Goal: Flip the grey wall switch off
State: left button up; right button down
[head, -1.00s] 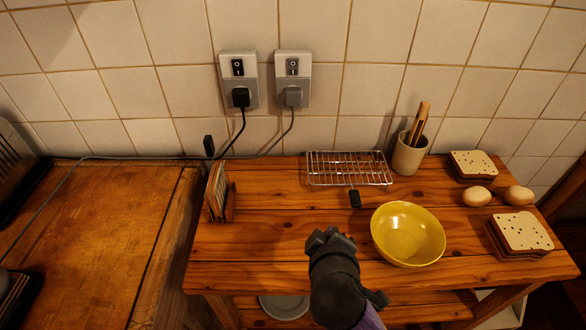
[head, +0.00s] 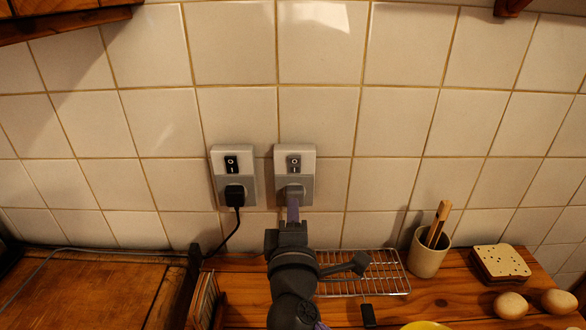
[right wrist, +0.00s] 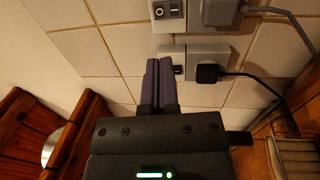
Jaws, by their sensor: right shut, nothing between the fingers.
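The grey wall switch (head: 293,163) is on the upper part of the right wall plate (head: 308,151), above a grey plug. It also shows in the right wrist view (right wrist: 167,10) near the top. I cannot tell which way its rocker is tipped. My right gripper (head: 292,198) is shut and empty, its purple fingers pointing at the wall just below the grey switch, overlapping the plug in the head view. In the right wrist view the fingers (right wrist: 159,64) lie together, below the switch in the picture. I cannot tell whether they touch anything. My left gripper is out of view.
A second wall plate (head: 217,155) on the left has a black switch (head: 231,164) and black plug (head: 235,195). Below are a wire rack (head: 385,278), a utensil cup (head: 424,259), bread slices (head: 500,263) and eggs (head: 511,305). The tiled wall above is clear.

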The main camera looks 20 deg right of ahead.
aim_at(293, 162)
jog(key=x, duration=0.9)
jog(key=shift+w+d, duration=0.1)
jog(key=shift+w, duration=0.25)
jog(key=shift+w+d, duration=0.1)
jog(key=shift+w, duration=0.2)
jog(key=shift+w+r, duration=0.1)
